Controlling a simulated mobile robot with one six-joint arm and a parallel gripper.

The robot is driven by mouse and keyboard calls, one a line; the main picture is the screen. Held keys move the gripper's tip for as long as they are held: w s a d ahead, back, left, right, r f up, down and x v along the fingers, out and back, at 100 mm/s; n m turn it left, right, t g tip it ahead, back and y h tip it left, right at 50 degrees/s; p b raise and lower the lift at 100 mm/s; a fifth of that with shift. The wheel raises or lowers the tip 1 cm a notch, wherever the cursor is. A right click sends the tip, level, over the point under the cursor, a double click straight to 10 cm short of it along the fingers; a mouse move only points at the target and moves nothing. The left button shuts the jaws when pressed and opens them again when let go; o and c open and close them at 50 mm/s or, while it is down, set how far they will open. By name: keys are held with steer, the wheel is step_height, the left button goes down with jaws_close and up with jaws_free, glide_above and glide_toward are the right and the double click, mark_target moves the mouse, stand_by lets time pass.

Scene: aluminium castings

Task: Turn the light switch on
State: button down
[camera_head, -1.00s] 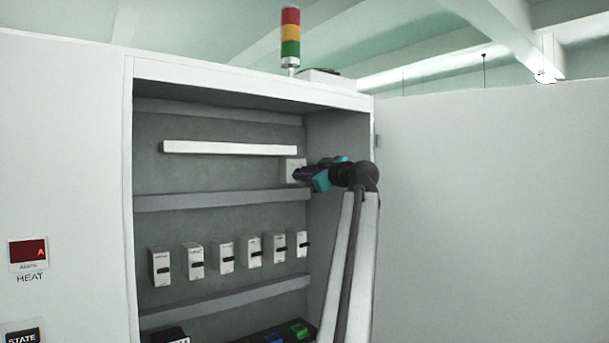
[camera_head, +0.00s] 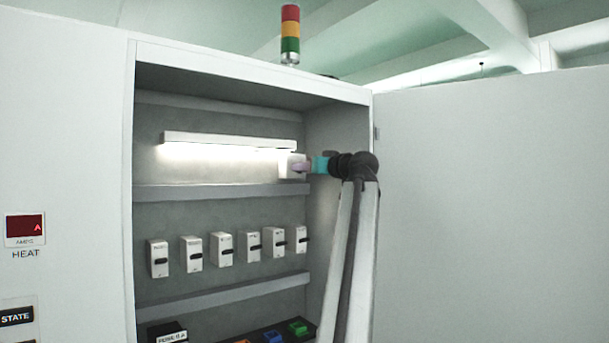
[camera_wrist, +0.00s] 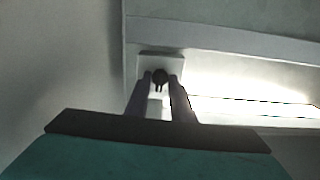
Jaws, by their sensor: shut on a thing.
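The light switch is a small white box (camera_head: 286,164) at the right end of the upper compartment, just below the lamp bar. It also shows in the wrist view (camera_wrist: 176,66), with a dark round knob (camera_wrist: 160,76) on its face. My gripper (camera_head: 302,167) reaches in from the right and is at the switch. In the wrist view its two fingers (camera_wrist: 160,84) are closed around the knob, one on each side. The lamp bar (camera_head: 230,140) is lit and throws bright light onto the back panel; its glow shows in the wrist view too.
A grey rail (camera_head: 220,195) runs below the switch. Several white breakers (camera_head: 222,249) line the row beneath. Coloured blocks (camera_head: 299,327) lie on a dark strip at the bottom. The open cabinet door (camera_head: 490,190) stands to the right, and a signal tower (camera_head: 290,35) is on top.

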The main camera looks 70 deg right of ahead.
steer(key=m+b, duration=0.1)
steer(key=m, duration=0.4)
steer(key=shift+r, duration=0.1)
steer(key=shift+m, duration=0.3)
steer(key=c, duration=1.9)
jaws_free()
steer(key=shift+o, duration=0.2)
steer(key=shift+s, duration=0.1)
steer(key=b+v, duration=0.4)
steer(key=v, duration=0.9)
steer(key=shift+s, duration=0.35)
steer(key=shift+a, duration=0.15)
